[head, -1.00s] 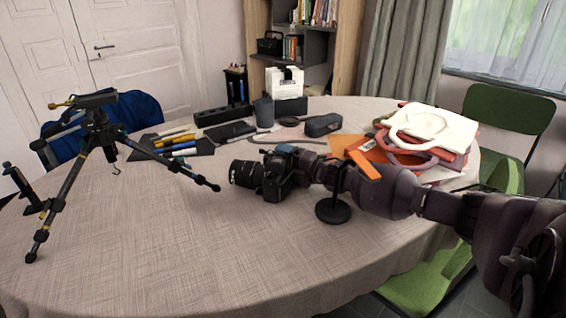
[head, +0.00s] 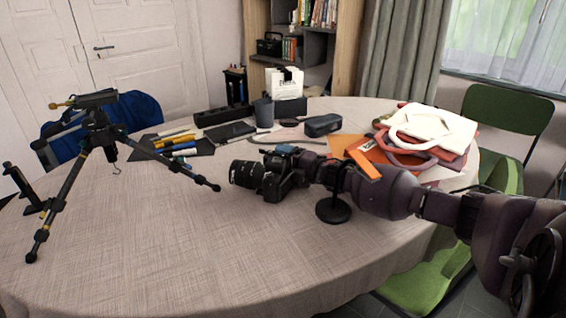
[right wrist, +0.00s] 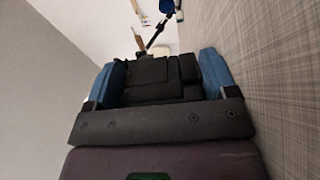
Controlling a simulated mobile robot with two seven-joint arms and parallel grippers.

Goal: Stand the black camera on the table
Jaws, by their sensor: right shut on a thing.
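The black camera (head: 272,181) is at the middle of the table (head: 150,250), its lens (head: 246,173) pointing left. My right gripper (head: 287,164) comes in from the right and is shut on the camera body; one blue fingertip shows on top. In the right wrist view the two blue fingers (right wrist: 162,80) hold the camera's dark body (right wrist: 160,75) between them. The camera looks upright and close to the tablecloth; I cannot tell whether it touches it. My left gripper is not in view.
A black tripod (head: 98,135) stands at the left of the table. A round black base (head: 333,210) is beneath my right arm. Folders and bags (head: 430,130) lie at the right. The front cloth is clear.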

